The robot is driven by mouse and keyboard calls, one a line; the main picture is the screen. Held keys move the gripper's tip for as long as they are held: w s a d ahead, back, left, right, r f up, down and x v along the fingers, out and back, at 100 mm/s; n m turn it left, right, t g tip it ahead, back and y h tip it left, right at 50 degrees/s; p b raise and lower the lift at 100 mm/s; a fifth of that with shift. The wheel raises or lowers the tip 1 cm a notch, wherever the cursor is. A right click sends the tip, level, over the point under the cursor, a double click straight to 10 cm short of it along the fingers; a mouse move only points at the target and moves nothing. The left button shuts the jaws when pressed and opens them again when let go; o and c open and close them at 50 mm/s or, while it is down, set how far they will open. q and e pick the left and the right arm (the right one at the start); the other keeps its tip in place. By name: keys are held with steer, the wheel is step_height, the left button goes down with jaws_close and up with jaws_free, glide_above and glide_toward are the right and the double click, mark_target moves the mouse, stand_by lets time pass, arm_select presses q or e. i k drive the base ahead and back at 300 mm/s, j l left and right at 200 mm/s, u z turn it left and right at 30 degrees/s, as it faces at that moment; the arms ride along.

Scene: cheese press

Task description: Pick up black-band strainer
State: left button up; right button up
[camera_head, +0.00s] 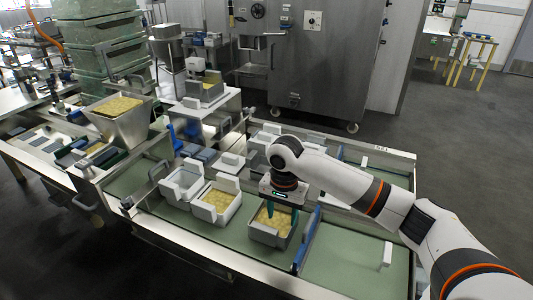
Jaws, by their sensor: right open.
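My right gripper (281,212) comes in from the right and points down over a grey box-shaped strainer (268,236) filled with yellow curd. Its dark fingers are open and reach down to the level of the strainer's top. I cannot tell whether they touch it. The strainer stands upright on the green surface near the front edge. It looks darker than its neighbours, but I cannot clearly make out a black band. The gripper hides part of its back. My left gripper is not in view.
A white strainer with curd (229,211) and a white box (180,190) stand to the left. A blue divider (307,240) stands close on the right. Beyond it the green surface (345,270) is mostly clear, with a small white block (387,254).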

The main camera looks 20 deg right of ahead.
mark_target(258, 165)
steer(key=i+l, duration=0.4)
steer(key=i, duration=0.15)
steer(key=i+l, duration=0.4)
steer(key=i, duration=0.15)
